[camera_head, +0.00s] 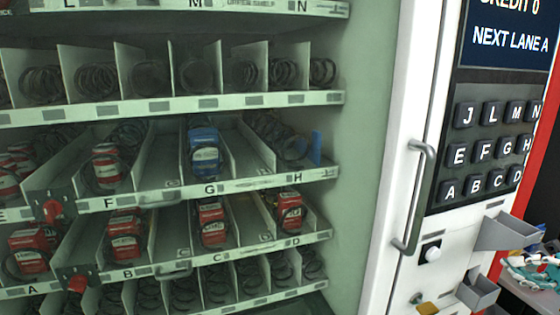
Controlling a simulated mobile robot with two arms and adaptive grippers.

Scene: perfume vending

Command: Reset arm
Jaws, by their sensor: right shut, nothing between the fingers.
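No gripper of mine can be made out in the head view. I see neither my left nor my right fingertips. The vending machine fills the view, with a white door frame (405,110) and a long grey handle (421,195). Lane F holds a red and white item (108,165), and lane G holds a blue item (205,152). Red items stand in lanes A (31,250), B (126,232), C (212,222) and D (290,208).
The keypad (494,150) and a screen (512,35) reading "NEXT LANE A" are at the right. Two grey bins, an upper (508,233) and a lower one (478,292), stick out below the keypad. A white and teal object (535,272) lies at the far right.

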